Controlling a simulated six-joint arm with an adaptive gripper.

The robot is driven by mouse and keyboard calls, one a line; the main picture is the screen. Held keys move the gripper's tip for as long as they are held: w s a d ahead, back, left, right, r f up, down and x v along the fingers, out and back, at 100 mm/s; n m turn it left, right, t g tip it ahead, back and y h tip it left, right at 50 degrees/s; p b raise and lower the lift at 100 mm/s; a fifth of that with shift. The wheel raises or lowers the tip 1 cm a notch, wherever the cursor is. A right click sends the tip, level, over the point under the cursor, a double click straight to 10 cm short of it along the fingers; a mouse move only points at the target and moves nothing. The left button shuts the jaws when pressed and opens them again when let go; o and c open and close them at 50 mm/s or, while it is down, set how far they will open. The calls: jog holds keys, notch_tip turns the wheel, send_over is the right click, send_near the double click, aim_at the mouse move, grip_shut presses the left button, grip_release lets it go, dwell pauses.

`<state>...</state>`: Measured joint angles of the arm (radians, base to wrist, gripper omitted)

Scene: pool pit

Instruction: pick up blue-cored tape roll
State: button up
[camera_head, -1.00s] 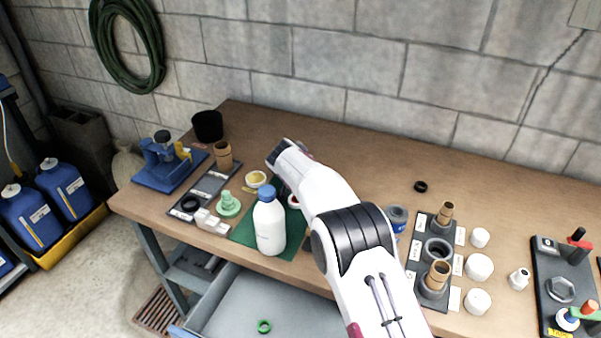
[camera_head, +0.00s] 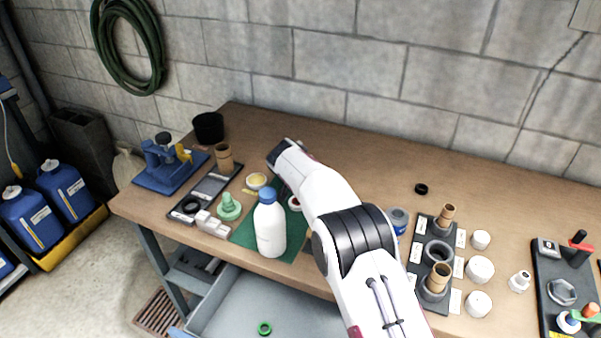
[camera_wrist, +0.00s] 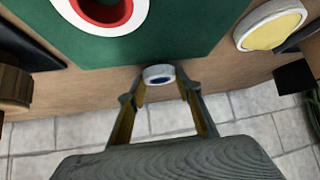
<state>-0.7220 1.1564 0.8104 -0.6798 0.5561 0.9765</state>
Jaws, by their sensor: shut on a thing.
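The blue-cored tape roll (camera_wrist: 158,74) is a small white ring with a blue centre. In the wrist view it sits between the tips of my gripper (camera_wrist: 160,82), which is shut on it. Whether it touches the surface beneath is unclear. In the head view my white arm hides the roll, and only a dark part of the gripper shows above the green mat, beside the white bottle.
A red-cored white roll (camera_wrist: 108,10) lies on the green mat (camera_wrist: 190,40). A yellow-filled white roll (camera_wrist: 270,28) is nearby. A white bottle with a blue cap (camera_head: 270,228) stands close to my arm. Open bench lies behind my arm. A drawer (camera_head: 235,305) is open below.

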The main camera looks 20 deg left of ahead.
notch_tip(320, 180, up, 9)
jog(key=shift+r, duration=0.2)
dwell(0.4)
